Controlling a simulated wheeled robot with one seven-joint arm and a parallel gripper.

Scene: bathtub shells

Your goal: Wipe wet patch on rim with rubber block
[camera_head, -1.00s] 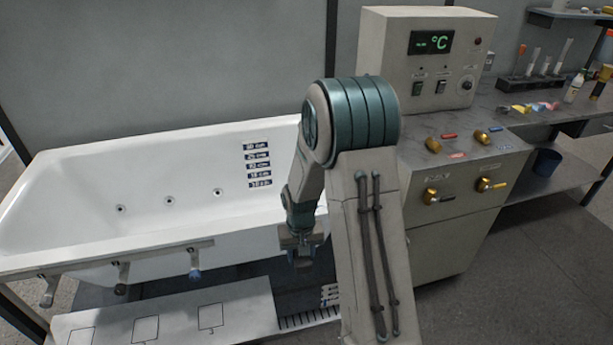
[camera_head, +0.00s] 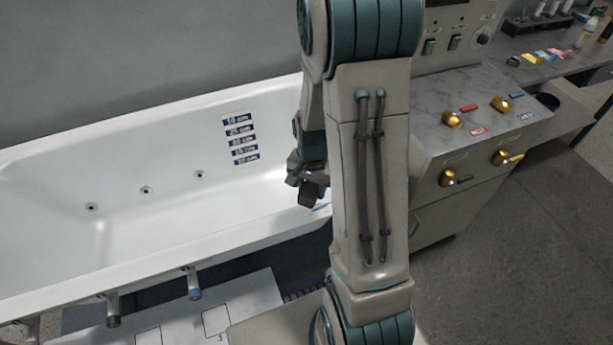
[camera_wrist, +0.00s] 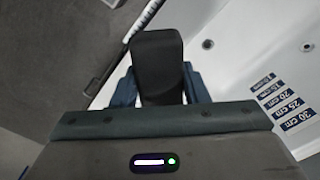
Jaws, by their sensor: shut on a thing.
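My gripper (camera_head: 302,180) is shut on a dark rubber block (camera_wrist: 157,60), which sticks out between the two teal fingers in the wrist view. In the head view the block (camera_head: 313,194) is a small dark shape near the right end of the front rim. The white bathtub's rim (camera_head: 200,247) runs along its front side. A small bluish mark (camera_head: 321,208) shows on the rim just below the block; I cannot tell whether it is the wet patch. I cannot tell whether the block touches the rim.
The tub's inner wall carries depth labels (camera_head: 240,138) and several jets. Hooks (camera_head: 193,284) hang below the front rim at left. My arm hides the tub's right end.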

